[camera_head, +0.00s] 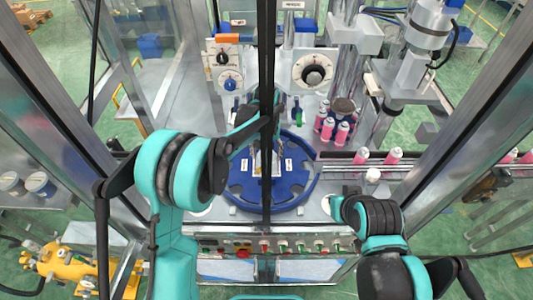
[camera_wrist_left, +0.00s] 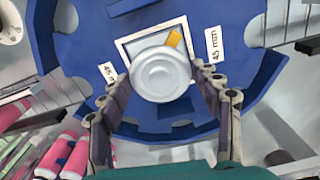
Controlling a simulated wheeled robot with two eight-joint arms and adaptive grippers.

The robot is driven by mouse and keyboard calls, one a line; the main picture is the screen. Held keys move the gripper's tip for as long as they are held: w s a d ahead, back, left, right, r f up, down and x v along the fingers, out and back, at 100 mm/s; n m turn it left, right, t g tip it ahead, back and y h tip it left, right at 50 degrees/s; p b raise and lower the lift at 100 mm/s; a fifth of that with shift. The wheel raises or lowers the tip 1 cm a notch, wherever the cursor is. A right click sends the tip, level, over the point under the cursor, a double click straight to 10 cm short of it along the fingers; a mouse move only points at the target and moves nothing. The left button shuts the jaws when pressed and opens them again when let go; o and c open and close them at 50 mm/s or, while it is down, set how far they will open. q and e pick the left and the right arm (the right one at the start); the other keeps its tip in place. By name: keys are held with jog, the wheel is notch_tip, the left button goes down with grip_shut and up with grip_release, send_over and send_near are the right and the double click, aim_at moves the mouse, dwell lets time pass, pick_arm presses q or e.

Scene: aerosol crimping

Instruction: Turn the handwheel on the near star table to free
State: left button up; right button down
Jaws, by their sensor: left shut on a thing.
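In the left wrist view, the handwheel (camera_wrist_left: 162,77) is a white round knob above the blue star table (camera_wrist_left: 75,45). A yellow mark (camera_wrist_left: 174,39) shows at its upper right on a pale framed plate. My left gripper (camera_wrist_left: 164,88) is shut on the knob, one finger on each side. White labels flank it; the right one (camera_wrist_left: 214,46) reads 45 mm, the left one is partly covered by a finger. In the head view, the star table (camera_head: 235,196) is mid-picture, with the left hand and knob largely hidden by a dark post.
Pink cans (camera_head: 341,133) stand right of the star table, others along a rail (camera_head: 393,156). Dials (camera_head: 313,71) are behind it. A panel with knobs (camera_head: 283,246) runs along the front. Metal frame posts (camera_head: 440,140) stand at both sides.

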aim_at(266, 156)
pick_arm(q)
jog(key=o, duration=1.1)
jog(key=shift+r, duration=0.1)
notch_tip(266, 156, up, 12)
jog(key=shift+f, duration=0.1)
